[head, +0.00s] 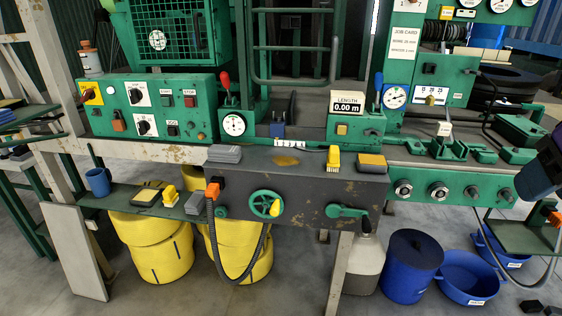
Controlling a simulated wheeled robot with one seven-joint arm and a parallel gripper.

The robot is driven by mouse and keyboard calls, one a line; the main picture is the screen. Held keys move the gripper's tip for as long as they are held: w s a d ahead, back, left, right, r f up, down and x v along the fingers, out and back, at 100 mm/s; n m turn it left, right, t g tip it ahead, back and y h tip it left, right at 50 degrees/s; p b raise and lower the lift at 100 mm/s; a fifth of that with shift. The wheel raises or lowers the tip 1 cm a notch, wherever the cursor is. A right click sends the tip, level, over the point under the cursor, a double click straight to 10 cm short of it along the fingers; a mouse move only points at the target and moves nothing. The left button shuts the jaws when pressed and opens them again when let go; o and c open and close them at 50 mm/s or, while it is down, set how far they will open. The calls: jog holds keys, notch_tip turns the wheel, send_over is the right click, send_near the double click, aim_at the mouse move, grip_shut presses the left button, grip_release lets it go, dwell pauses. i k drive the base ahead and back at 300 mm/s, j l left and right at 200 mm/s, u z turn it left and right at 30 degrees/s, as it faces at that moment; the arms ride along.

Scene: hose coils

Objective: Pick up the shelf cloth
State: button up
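I cannot single out a shelf cloth with certainty. A low green shelf (125,200) under the bench's left half holds a blue mug (98,182), a flat yellow-and-dark pad (147,197), a small yellow upright piece (169,195) and a grey block (195,203). None of these clearly reads as cloth. A blue, flat, folded-looking stack (8,116) lies on the rack at the far left edge, partly cut off. My gripper is not visible; a dark and blue part at the right edge may belong to my arm.
The green machine bench (400,160) crosses the view, with a handwheel (265,204) and a crank (347,211) in front. A black hose (222,262) hangs below it. Yellow drums (158,243), a blue bin (411,265) and a blue tub (468,277) stand underneath.

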aim_at(217, 153)
jog(key=i+j+u, duration=0.15)
jog(key=j, duration=0.35)
jog(key=i+j+u, duration=0.15)
jog(key=i+j, duration=0.25)
jog(key=i+j+u, duration=0.15)
jog(key=i+j, duration=0.15)
jog(key=j, duration=0.2)
